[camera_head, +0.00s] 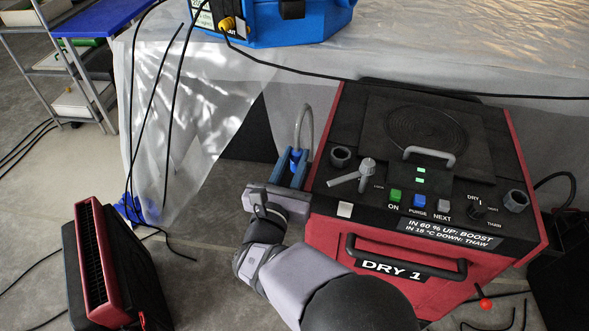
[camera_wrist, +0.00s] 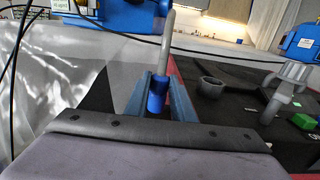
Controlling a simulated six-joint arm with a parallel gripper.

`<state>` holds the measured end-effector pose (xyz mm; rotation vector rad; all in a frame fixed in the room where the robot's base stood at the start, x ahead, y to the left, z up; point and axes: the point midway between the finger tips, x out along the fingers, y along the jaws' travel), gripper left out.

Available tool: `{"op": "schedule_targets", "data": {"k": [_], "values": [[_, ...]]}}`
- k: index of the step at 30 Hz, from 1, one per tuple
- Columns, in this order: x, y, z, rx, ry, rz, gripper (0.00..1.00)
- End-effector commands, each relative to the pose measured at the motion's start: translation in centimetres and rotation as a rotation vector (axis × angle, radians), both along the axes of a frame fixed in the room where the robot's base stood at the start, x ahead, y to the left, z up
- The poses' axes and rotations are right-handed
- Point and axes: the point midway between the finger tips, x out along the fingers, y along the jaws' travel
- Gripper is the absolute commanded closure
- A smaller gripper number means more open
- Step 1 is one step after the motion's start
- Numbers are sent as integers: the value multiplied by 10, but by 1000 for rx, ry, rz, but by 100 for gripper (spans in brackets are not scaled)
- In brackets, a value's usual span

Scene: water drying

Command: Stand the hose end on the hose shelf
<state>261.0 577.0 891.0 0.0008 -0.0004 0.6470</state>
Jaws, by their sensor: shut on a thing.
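My gripper (camera_head: 297,160) is shut on the hose end, a blue fitting (camera_head: 295,157) with a grey hose (camera_head: 305,118) arching up from it. It is held in the air just left of the red and black dryer marked DRY 1 (camera_head: 400,250). I cannot tell which surface is the hose shelf.
The dryer's top has a grey tap-like fitting (camera_head: 364,175), grey ring sockets (camera_head: 341,156) and buttons. A red and black heater-like unit (camera_head: 105,265) stands on the floor at left. A blue machine (camera_head: 290,22) sits behind on the sheeted table. Dark cables hang at left.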

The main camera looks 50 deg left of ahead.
Motion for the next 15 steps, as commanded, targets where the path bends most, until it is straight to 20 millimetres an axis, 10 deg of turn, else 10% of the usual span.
{"op": "schedule_targets", "data": {"k": [15], "values": [[0, 0, -36, 1, -1, 0, 100]]}}
